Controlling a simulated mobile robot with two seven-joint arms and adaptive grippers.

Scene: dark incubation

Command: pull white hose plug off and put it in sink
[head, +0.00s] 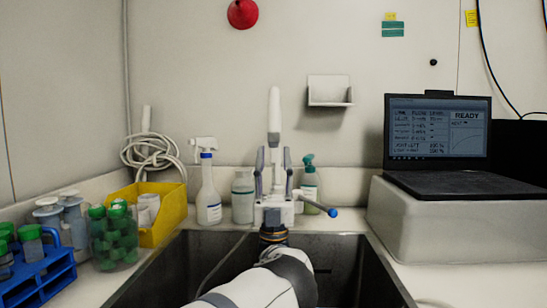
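My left gripper (273,158) reaches out over the sink (340,258) from the bottom middle, its fingers pointing up and away. The two fingers stand apart, one on each side of a white upright piece (274,105) with a narrow rounded top. I see no clear contact between fingers and piece. Below and beside it is a white tap body (302,207) with a blue-ended lever (333,212). The gripper hides the lower part of the upright piece, so I cannot tell whether this is the hose plug. My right gripper is out of view.
A coiled white hose (152,152) is at the back left. A spray bottle (208,192), jar (243,197) and green-topped pump bottle (310,188) stand behind the sink. A yellow bin (172,212) and blue tube rack (45,275) are left, a laptop (438,140) right.

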